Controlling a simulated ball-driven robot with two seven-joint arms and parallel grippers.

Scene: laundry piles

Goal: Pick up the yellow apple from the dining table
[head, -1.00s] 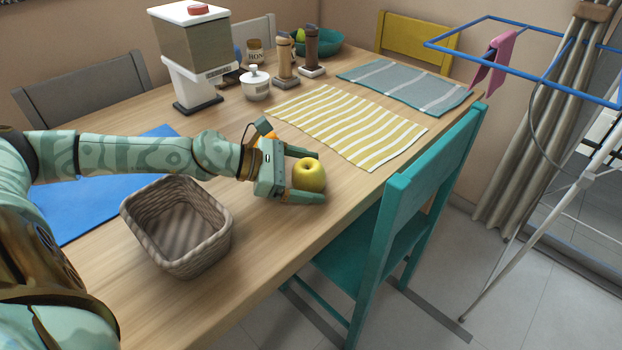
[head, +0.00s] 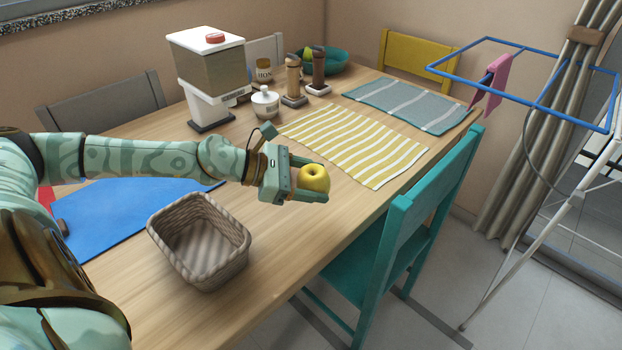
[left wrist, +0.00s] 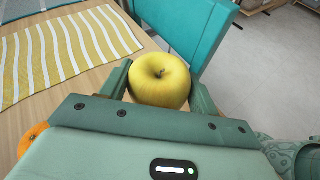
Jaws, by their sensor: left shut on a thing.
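The yellow apple (head: 314,179) is between the two fingers of my left gripper (head: 311,181), which is shut on it. In the head view the apple appears raised a little above the dining table (head: 290,240). In the left wrist view the apple (left wrist: 160,80) sits stem up between the fingers, with the teal chair behind it. My right gripper is not in view.
A wicker basket (head: 200,240) stands on the table below my left arm. A teal chair (head: 420,195) is close at the table's right edge. A striped yellow mat (head: 355,143) lies beyond the gripper. An orange fruit (left wrist: 33,136) shows in the left wrist view.

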